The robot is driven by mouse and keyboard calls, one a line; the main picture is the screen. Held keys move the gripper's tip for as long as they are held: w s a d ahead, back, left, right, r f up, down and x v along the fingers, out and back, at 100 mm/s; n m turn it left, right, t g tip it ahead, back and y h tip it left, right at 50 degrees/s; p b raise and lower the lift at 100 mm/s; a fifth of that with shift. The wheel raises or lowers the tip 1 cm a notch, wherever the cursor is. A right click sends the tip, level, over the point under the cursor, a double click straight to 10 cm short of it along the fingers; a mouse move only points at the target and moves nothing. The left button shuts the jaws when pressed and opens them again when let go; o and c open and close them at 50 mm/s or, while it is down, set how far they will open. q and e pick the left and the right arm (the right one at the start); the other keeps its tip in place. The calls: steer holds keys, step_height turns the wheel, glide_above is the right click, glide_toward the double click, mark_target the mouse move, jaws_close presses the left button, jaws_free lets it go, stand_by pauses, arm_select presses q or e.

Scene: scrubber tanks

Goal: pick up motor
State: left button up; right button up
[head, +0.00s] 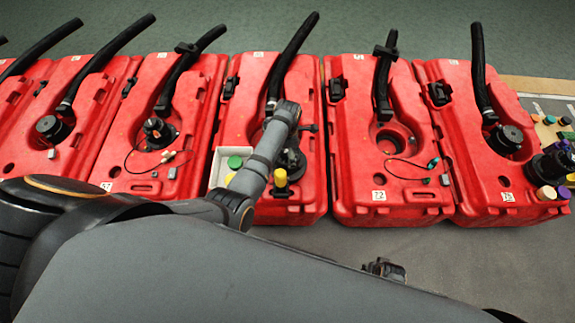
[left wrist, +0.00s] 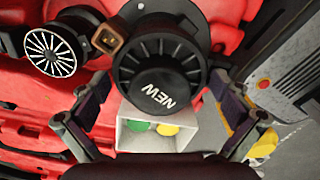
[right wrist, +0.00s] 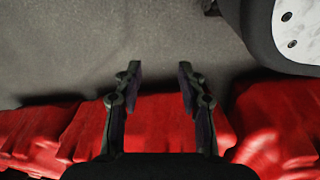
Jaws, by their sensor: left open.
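A round black motor marked "NEW" (left wrist: 158,75) sits between the fingers of my left gripper (left wrist: 160,90) in the left wrist view. The fingers are open, one on each side of it; I cannot tell whether they touch it. A brown connector (left wrist: 107,38) is beside the motor. In the head view my left arm reaches over a middle red tank (head: 312,180), and a dark motor (head: 292,163) shows partly behind it. My right gripper (right wrist: 160,75) is open and empty in the right wrist view, over grey floor and red tanks.
A white tray (left wrist: 128,140) with green and yellow caps is close to the motor. A spoked black motor (left wrist: 52,52) is at upper left. The red tank on the right (head: 345,120) has an open round hole (head: 388,140). Black hoses rise from the tanks.

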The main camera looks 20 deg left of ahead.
arm_select(q)
step_height(320, 180, down, 2)
steer(key=shift+f+b, duration=0.25)
steer(key=shift+b, duration=0.85)
arm_select(e)
steer(key=w+a+r, duration=0.2)
steer(key=w+r, duration=0.2)
steer(key=r, duration=0.3)
steer(key=shift+w+a, duration=0.15)
arm_select(q)
steer(key=shift+c, duration=0.4)
arm_select(e)
steer(key=shift+r, duration=0.1)
arm_select(q)
steer(key=c, duration=1.4)
steer(key=shift+r, duration=0.1)
steer(key=shift+c, duration=0.2)
